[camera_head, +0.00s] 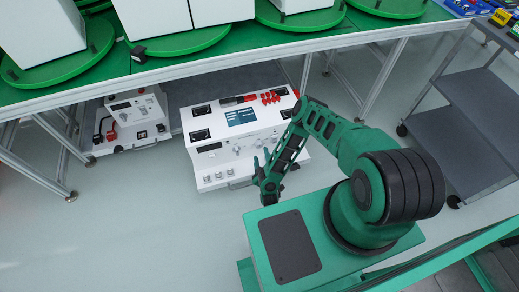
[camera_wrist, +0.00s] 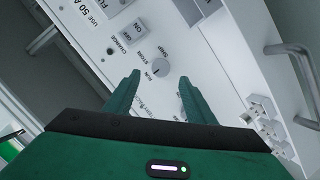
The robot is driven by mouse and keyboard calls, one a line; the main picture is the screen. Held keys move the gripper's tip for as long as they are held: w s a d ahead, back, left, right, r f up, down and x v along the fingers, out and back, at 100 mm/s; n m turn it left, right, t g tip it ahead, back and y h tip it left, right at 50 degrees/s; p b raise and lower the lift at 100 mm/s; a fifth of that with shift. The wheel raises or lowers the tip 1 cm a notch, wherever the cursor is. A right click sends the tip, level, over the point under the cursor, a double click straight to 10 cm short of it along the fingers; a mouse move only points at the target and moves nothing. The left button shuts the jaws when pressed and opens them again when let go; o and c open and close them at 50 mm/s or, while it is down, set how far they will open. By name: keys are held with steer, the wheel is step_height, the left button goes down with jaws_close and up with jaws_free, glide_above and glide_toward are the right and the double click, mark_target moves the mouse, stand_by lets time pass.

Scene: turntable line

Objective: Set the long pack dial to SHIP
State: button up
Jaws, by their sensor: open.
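The long white pack (camera_head: 212,170) sits low under the green-topped bench, with its panel facing me. In the wrist view its panel carries a round grey dial (camera_wrist: 161,67). Labels around the dial read RUN, STORE and SHIP. I cannot tell which label the dial points to. My gripper (camera_wrist: 158,76) is open, with one finger to the left of the dial and one to the right. Nothing is held between them. I cannot tell whether the fingers touch the panel. In the head view my gripper (camera_head: 262,156) is at the pack's front right.
An ON switch (camera_wrist: 133,31) marked CHARGE is near the dial. Metal handles (camera_wrist: 291,70) and sockets (camera_wrist: 264,118) are to the right. A smaller white unit (camera_head: 130,120) stands left of the pack. Bench legs (camera_head: 305,75) and a grey cart (camera_head: 475,105) stand to the right.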

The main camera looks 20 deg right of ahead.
mark_target(259, 146)
steer(key=shift+x, duration=3.1)
steer(key=shift+c, duration=0.6)
steer(key=c, duration=0.9)
